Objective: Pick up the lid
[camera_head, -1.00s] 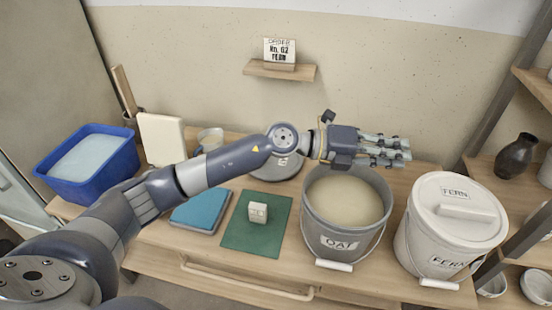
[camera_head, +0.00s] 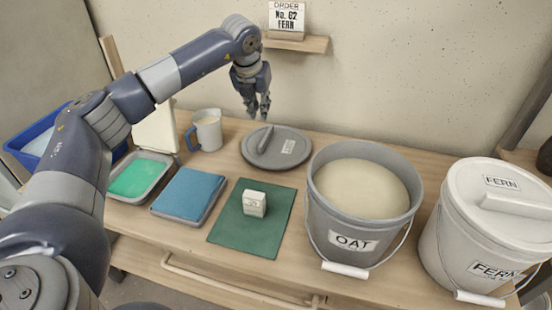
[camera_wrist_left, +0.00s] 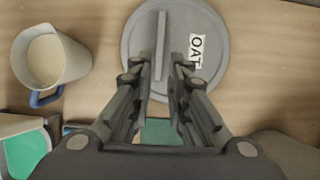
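A round grey lid (camera_head: 276,148) with a raised bar handle and an OAT label lies flat on the table behind the green mat. It also shows in the left wrist view (camera_wrist_left: 208,75). My left gripper (camera_head: 258,114) points down above the lid, apart from it. In the left wrist view my left gripper (camera_wrist_left: 162,62) has its fingers spread, empty, with the lid's handle seen in line with the gap. The OAT bucket (camera_head: 346,241) stands uncovered, full of pale glaze. The FERN bucket (camera_head: 452,245) wears a white lid (camera_head: 480,176). My right gripper is not in view.
A jug with a blue handle (camera_head: 208,130) stands left of the grey lid. A green-filled tray (camera_head: 141,178), a blue pad (camera_head: 187,194), and a small pale block (camera_head: 254,204) on a green mat (camera_head: 237,236) lie in front. A wall shelf (camera_head: 297,42) holds the FERN order card (camera_head: 286,17).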

